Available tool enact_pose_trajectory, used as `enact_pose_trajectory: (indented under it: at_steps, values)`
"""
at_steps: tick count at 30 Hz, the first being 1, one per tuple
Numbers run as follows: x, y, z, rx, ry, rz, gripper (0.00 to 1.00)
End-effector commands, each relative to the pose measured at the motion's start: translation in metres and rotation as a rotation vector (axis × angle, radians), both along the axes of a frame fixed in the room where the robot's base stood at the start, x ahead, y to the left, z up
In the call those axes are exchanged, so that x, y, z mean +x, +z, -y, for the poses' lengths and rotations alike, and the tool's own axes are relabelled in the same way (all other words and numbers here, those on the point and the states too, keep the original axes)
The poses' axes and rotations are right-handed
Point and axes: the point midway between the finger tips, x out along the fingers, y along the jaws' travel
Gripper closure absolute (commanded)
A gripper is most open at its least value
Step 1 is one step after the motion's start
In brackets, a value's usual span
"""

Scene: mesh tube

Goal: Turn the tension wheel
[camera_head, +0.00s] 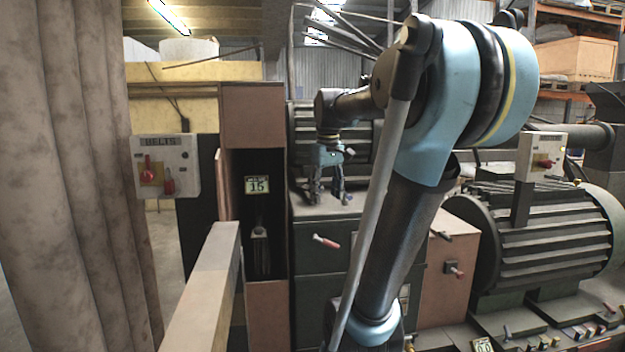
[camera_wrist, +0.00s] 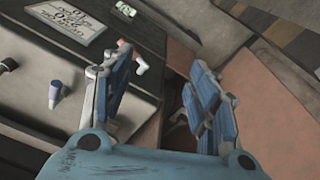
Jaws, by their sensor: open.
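My gripper (camera_head: 328,192) is open and empty in the head view, pointing down above the top of a dark green machine cabinet (camera_head: 318,262). In the wrist view, the two blue fingers of my gripper (camera_wrist: 160,62) stand apart with nothing between them. They hang over the cabinet's edge, between its dark face and a brown panel (camera_wrist: 275,110). I cannot make out a tension wheel for certain in either view. A lever with a red grip (camera_head: 326,241) sticks out of the cabinet front below my gripper.
A "BELTS" control box (camera_head: 166,167) with red knobs stands at left. A pale beam (camera_head: 205,290) runs along the near side of the dark recess, which holds a "15" plate (camera_head: 257,185). A large ribbed motor (camera_head: 550,245) fills the right. A blue-and-white knob (camera_wrist: 55,94) shows in the wrist view.

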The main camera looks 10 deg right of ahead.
Motion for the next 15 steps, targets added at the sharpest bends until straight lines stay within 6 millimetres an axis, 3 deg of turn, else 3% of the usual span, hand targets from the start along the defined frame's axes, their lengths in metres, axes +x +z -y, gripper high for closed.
enact_pose_trajectory:
  at_steps: [1,6,15]
  values:
    - [0.018,0.016,0.000,-0.002,0.023,-0.007,0.46]
    - [0.069,0.060,0.000,-0.010,0.107,-0.027,0.46]
    - [0.159,0.120,0.000,-0.019,0.253,-0.066,0.46]
